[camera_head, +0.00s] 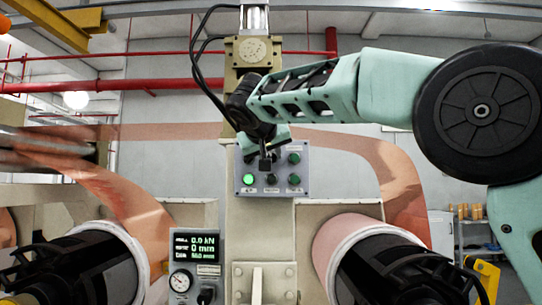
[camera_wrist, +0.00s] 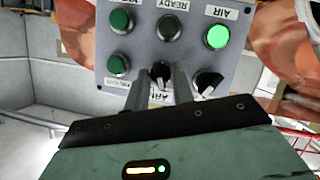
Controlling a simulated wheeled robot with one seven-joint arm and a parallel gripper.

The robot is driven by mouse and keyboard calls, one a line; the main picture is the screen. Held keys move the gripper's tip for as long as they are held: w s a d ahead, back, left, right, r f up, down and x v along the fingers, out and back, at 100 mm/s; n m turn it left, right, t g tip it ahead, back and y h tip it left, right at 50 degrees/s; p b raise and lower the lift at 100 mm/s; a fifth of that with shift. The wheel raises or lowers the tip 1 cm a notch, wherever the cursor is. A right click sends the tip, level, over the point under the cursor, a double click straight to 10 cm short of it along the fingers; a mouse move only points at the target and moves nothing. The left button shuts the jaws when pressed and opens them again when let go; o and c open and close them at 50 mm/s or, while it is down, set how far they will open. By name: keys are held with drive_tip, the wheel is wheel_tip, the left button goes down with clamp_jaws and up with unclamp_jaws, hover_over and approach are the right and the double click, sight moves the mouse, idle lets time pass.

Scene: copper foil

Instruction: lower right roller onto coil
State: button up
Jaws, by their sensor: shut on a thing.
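A grey control panel (camera_head: 241,187) is mounted on the beige central column. In the wrist view the panel (camera_wrist: 190,60) appears upside down, with a lit green lamp (camera_wrist: 217,36) marked AIR and a dark lamp (camera_wrist: 168,27) marked READY. My gripper (camera_wrist: 160,82) is at the panel, its fingers shut on the middle black selector knob (camera_wrist: 160,70). In the head view my gripper (camera_head: 266,160) covers that knob. The right coil (camera_head: 342,246) is a copper roll with a pale rim, at lower right. I cannot make out the right roller.
A second black knob (camera_wrist: 208,82) and a green button (camera_wrist: 119,54) flank the gripped knob closely. A display (camera_head: 196,245) reads 0.0 kN and 0 mm, above a gauge (camera_head: 180,281). Copper foil (camera_head: 395,175) curves down to the right coil; another strip (camera_head: 125,200) hangs left.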

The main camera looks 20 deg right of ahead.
drive_tip(key=shift+a+f+n+h, duration=0.1)
drive_tip(key=shift+n+h, duration=0.3)
drive_tip(key=shift+n, duration=0.2)
drive_tip(key=o, duration=0.6)
drive_tip(key=b+v, duration=0.3)
drive_tip(key=v, duration=1.4)
drive_tip(key=shift+s, duration=0.15)
